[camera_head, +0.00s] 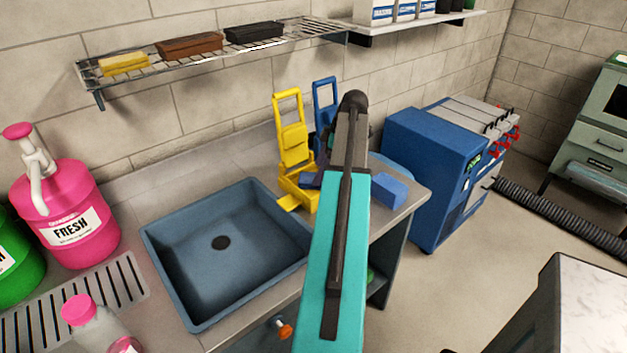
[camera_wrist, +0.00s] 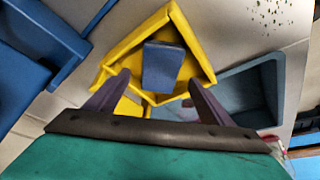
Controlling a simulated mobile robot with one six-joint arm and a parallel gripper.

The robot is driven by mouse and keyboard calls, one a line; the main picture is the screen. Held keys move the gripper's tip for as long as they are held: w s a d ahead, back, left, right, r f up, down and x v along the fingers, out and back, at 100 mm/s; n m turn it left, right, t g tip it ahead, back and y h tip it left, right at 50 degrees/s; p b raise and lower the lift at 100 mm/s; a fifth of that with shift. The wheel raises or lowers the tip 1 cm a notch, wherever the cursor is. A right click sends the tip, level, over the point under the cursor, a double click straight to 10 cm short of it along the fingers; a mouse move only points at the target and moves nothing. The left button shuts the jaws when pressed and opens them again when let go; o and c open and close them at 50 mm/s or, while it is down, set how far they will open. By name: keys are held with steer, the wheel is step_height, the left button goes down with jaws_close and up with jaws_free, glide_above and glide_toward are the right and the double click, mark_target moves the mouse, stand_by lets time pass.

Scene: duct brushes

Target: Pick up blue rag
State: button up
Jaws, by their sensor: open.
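A small blue piece, seemingly the blue rag (camera_wrist: 163,66), lies in the yellow folding holder (camera_wrist: 200,60) in the wrist view. In the head view a dark blue piece (camera_head: 310,180) shows at the base of the yellow holder (camera_head: 292,145), partly behind my arm. My gripper (camera_wrist: 158,78) is open, with its two purple fingers apart on either side of the blue piece. I cannot tell whether they touch it. A separate blue block (camera_head: 389,189) sits near the counter's right end; I cannot tell if it is cloth.
A blue holder (camera_head: 325,95) stands behind the yellow one. A blue-grey sink (camera_head: 190,260) lies to the left, with a pink jug (camera_head: 70,215) beyond it. A wire shelf (camera_head: 215,50) with several blocks hangs above. A blue machine (camera_head: 425,165) stands right of the counter.

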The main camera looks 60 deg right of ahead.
mark_target(306, 178)
steer(key=shift+p+x, duration=0.4)
steer(key=shift+x, duration=1)
steer(key=shift+f, duration=0.15)
steer(key=shift+f, duration=0.25)
steer(key=c, duration=1.2)
steer(key=shift+r, duration=0.15)
